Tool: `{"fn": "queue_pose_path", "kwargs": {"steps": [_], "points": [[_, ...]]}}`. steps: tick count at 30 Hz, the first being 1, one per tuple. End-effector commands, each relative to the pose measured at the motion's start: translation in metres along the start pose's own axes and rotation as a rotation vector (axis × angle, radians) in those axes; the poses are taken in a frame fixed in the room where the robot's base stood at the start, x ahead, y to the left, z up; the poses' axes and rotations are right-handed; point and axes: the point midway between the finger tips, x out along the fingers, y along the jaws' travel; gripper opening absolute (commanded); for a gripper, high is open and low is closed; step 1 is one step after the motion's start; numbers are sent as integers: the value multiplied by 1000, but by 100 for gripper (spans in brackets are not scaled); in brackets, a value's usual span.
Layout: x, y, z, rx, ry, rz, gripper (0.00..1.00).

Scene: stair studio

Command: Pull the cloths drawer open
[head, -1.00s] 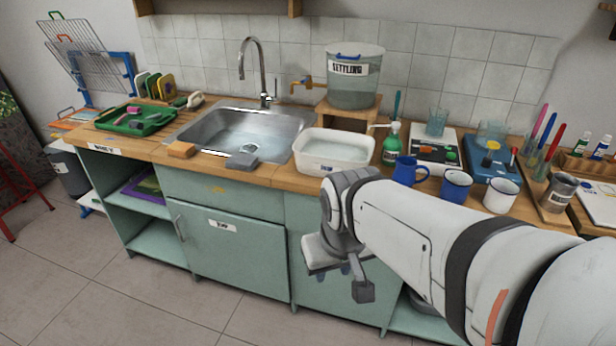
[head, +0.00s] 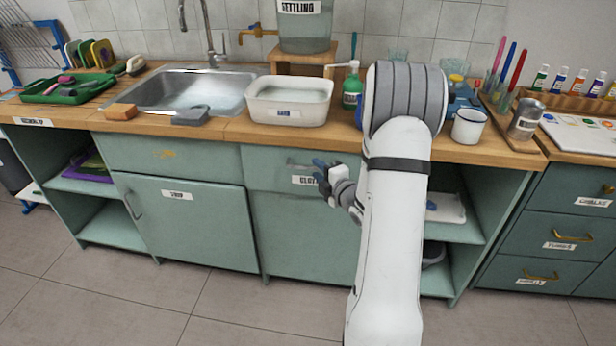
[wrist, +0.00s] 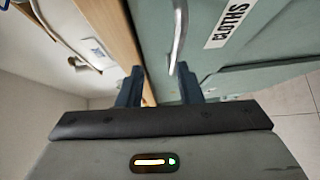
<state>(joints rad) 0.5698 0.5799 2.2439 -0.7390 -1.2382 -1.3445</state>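The cloths drawer (head: 262,168) is a green front under the countertop, right of the sink, and looks shut. Its white label (head: 303,180) is partly hidden by my gripper in the head view; the label reads CLOTHS in the wrist view (wrist: 230,23). My gripper (head: 321,174) is at the right part of the drawer front. In the wrist view my gripper (wrist: 159,86) has its two dark blue fingers apart. The metal handle (wrist: 179,38) runs down toward the fingertips, close to the right finger. I cannot tell whether they touch.
A green cupboard door (head: 190,222) is at the left. An open shelf (head: 455,230) is behind my arm, with labelled drawers (head: 560,228) farther right. The floor (head: 210,305) in front is clear.

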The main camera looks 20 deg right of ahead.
Motion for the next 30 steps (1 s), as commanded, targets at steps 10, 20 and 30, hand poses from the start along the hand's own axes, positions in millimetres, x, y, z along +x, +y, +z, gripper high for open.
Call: {"fn": "queue_pose_path", "kwargs": {"steps": [10,20,30], "points": [[-16,-38,14,-140,66,222,32],[27,-27,9,-146,70,232,32],[57,-21,8,-143,65,229,32]]}}
